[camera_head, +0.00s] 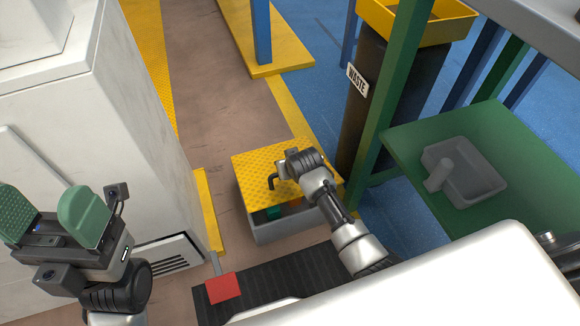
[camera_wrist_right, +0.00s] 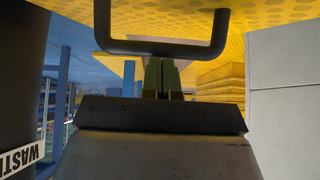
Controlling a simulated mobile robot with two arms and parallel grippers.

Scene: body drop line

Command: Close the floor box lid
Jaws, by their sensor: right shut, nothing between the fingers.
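The floor box (camera_head: 285,230) is a grey bin on the floor. Its yellow studded lid (camera_head: 252,160) stands partly open, with a gap at the near side where green and orange contents show. A black handle (camera_head: 271,183) sticks up from the lid. My right gripper (camera_head: 281,172) is at the lid beside the handle. In the right wrist view its green fingers (camera_wrist_right: 160,75) are shut and empty, with tips at the handle bar (camera_wrist_right: 165,48); I cannot tell whether they touch. The lid (camera_wrist_right: 270,14) fills the top there. My left gripper (camera_head: 50,212) is open and empty, far left.
A black waste bin (camera_head: 365,110) and a green post (camera_head: 392,90) stand right of the box. A green shelf (camera_head: 420,150) holds a grey tray (camera_head: 480,185). A white cabinet (camera_head: 130,130) stands left. A red pedal (camera_head: 223,288) is near a black mat (camera_head: 270,283).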

